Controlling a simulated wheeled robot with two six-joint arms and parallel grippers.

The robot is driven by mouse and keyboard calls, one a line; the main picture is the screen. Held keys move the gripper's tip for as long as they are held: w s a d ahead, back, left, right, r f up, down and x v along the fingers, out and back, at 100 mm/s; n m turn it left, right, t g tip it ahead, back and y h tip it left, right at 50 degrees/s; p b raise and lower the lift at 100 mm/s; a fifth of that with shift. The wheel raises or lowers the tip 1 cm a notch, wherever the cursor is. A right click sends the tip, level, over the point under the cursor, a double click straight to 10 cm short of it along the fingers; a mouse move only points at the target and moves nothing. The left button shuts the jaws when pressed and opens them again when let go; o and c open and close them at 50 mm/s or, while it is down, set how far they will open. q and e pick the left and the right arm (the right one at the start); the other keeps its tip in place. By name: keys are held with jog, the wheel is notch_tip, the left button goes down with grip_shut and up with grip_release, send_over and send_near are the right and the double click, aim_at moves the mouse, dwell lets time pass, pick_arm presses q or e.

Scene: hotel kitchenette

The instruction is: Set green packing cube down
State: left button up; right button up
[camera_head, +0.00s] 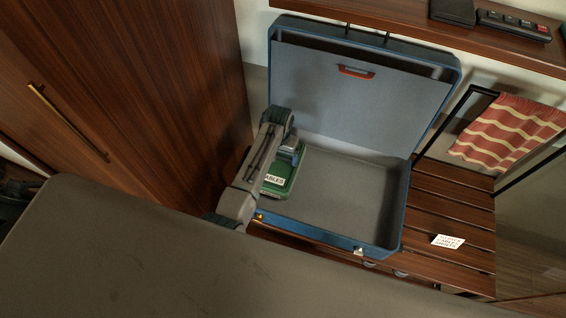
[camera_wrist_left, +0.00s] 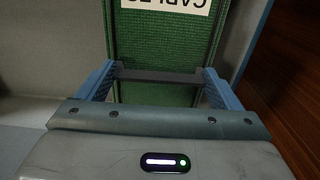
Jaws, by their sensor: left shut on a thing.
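The green packing cube (camera_head: 283,178) is inside the open blue suitcase (camera_head: 402,208), at its left end. In the left wrist view the cube (camera_wrist_left: 165,50) fills the space between the two blue fingers. My left gripper (camera_head: 292,152) is shut on the cube, reaching down from above, and its arm hides part of the cube. I cannot tell whether the cube touches the suitcase floor. In the left wrist view the left gripper (camera_wrist_left: 158,76) has one finger on each side of the cube. My right gripper is not in view.
The suitcase lid stands open at the back, under a wooden shelf (camera_head: 400,22) holding a remote (camera_head: 513,25). The right part of the suitcase is empty. A slatted rack (camera_head: 455,205) bears a white card (camera_head: 447,241). A red striped towel (camera_head: 508,130) hangs at right. A wooden cabinet (camera_head: 130,80) stands close at left.

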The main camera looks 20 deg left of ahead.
pick_arm(q)
jog(key=shift+f, duration=2.35)
jog(key=shift+f, duration=0.1)
jog(key=o, duration=1.4)
jog(key=shift+o, duration=0.2)
notch_tip(320, 180, up, 12)
jog(key=shift+r, duration=0.15)
